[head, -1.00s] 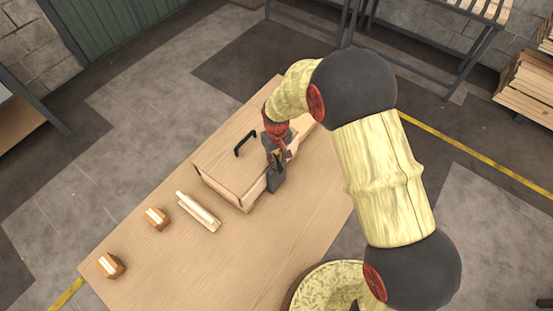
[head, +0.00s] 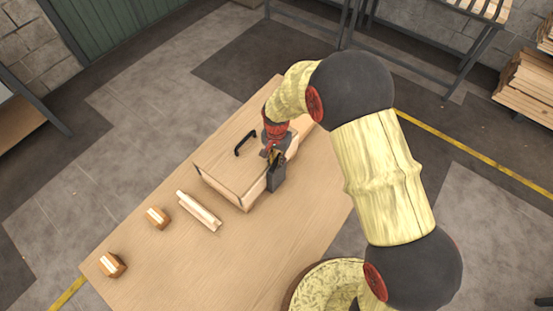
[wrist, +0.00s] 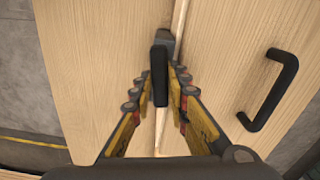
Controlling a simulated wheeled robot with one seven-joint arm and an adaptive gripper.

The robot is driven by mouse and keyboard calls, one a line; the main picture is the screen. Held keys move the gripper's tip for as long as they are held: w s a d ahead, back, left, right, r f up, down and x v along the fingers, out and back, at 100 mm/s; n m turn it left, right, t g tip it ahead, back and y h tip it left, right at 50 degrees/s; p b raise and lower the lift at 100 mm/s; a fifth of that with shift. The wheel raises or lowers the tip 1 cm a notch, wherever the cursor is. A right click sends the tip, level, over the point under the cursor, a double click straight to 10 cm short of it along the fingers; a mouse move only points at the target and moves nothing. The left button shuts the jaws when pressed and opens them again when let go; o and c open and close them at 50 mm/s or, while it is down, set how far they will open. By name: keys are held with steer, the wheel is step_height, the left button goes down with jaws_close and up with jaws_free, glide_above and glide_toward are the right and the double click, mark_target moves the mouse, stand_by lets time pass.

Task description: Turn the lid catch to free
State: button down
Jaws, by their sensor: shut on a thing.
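The wooden box (head: 228,188) stands on the wooden table, and its lid with a black bar handle (head: 245,144) is down. The handle also shows at the right of the wrist view (wrist: 270,92). The dark lid catch (wrist: 160,77) is at the box's edge, between my fingers in the wrist view. My gripper (head: 274,158) reaches down at the near right side of the box. In the wrist view my gripper (wrist: 160,84) is shut on the catch, with a finger on each side. The catch's far end is partly hidden.
A pale wooden piece (head: 199,211) and two small wooden blocks (head: 157,218) (head: 112,264) lie on the table (head: 290,235) left of the box. The table's front right is clear. Stacked boards (head: 525,85) and a metal-framed rack stand beyond.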

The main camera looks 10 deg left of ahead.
mark_target(276, 161)
steer(key=shift+m, duration=1)
steer(key=c, duration=1.7)
jaws_free()
step_height(276, 161, up, 12)
